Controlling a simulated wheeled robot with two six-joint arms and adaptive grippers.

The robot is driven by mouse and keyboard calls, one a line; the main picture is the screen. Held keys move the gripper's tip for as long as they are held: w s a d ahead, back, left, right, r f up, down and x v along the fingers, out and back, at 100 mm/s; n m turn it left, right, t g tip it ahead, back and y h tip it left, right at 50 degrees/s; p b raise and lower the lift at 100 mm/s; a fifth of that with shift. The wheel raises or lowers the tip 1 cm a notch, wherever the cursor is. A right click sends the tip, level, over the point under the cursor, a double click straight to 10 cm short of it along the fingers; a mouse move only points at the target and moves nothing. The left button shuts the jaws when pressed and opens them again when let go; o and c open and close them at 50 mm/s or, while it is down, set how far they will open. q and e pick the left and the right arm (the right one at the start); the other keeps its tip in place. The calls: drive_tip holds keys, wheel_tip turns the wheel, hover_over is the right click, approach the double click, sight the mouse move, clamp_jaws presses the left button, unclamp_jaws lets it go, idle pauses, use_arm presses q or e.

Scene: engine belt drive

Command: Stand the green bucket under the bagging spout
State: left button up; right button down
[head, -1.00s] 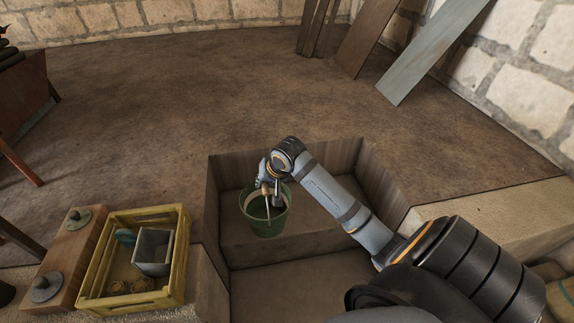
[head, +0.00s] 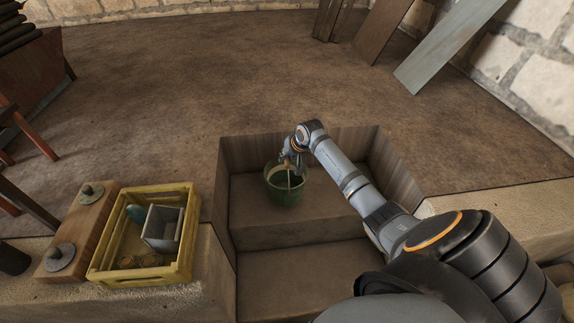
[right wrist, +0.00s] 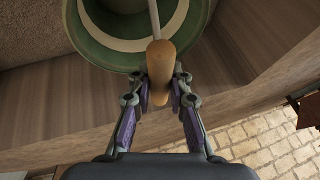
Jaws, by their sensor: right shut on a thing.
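The green bucket (head: 286,187) is upright in the head view, over the upper step of a sunken recess. I cannot tell whether its base touches the step. My right gripper (head: 289,160) is at the bucket's top. In the right wrist view my right gripper (right wrist: 160,88) is shut on the bucket's wooden handle grip (right wrist: 160,62), with the bucket's green rim (right wrist: 112,52) just beyond it. My left gripper is not in view. I do not see a bagging spout in these frames.
A yellow crate (head: 187,262) holding a grey box stands left of the recess. A wooden block (head: 77,232) with metal discs lies beside it. Recess walls (head: 226,195) enclose the bucket's space. Boards (head: 408,80) lean at the back; the brown floor between is clear.

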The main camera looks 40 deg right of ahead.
drive_tip(key=shift+w+d+f, duration=0.15)
drive_tip(key=shift+d+f, duration=0.05)
drive_tip(key=shift+f, duration=1.55)
drive_tip(key=shift+f, duration=0.15)
drive_tip(key=c, duration=1.3)
unclamp_jaws()
drive_tip(key=shift+o, duration=0.2)
